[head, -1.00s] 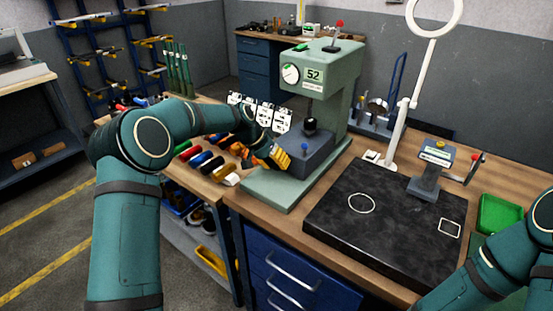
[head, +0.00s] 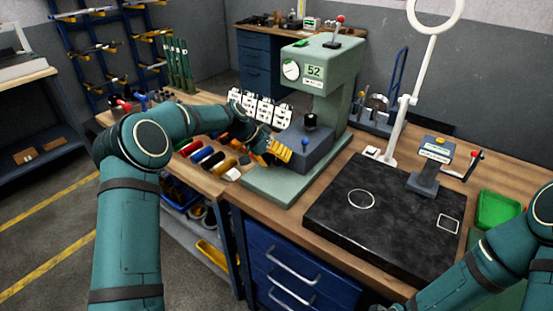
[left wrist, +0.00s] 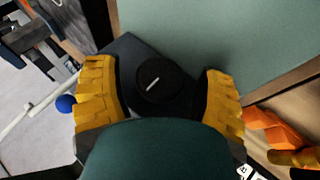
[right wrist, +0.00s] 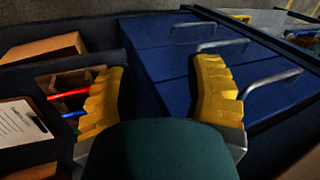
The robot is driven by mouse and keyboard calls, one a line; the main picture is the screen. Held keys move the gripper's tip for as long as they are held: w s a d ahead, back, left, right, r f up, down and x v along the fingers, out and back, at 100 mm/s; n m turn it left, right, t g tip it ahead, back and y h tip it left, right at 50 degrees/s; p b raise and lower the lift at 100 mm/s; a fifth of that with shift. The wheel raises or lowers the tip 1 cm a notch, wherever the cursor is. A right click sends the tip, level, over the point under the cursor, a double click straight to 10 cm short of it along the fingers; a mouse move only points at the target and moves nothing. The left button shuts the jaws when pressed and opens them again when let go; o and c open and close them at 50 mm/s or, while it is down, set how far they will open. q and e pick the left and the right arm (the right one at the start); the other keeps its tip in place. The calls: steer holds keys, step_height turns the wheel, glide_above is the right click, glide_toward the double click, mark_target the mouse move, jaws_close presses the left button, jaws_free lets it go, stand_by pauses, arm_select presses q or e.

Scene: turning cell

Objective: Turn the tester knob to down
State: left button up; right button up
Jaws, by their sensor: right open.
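The green tester (head: 330,85) stands on the bench with a dial, a "52" display and a dark block (head: 316,152) on its base. My left gripper (head: 277,152) is at the left side of this block. In the left wrist view, a round black knob (left wrist: 172,88) with a white diagonal mark lies between the yellow fingers of my left gripper (left wrist: 159,76). These fingers are apart, with a gap visible on the left. My right gripper (right wrist: 169,72) is open and empty, near blue drawers.
A blue ball (head: 305,144) sits beside the block, close to my left gripper. Several coloured handles (head: 207,160) lie to the left, below white tags (head: 262,107). A black plate (head: 385,225), a white lamp stand (head: 396,135) and a green bin (head: 497,211) are to the right.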

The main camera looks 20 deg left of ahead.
arm_select(q)
steer(key=shift+a+r, duration=0.1)
steer(key=v, duration=1.1)
steer(key=shift+a+r, duration=0.2)
steer(key=shift+r, duration=0.1)
steer(key=shift+s, duration=0.15)
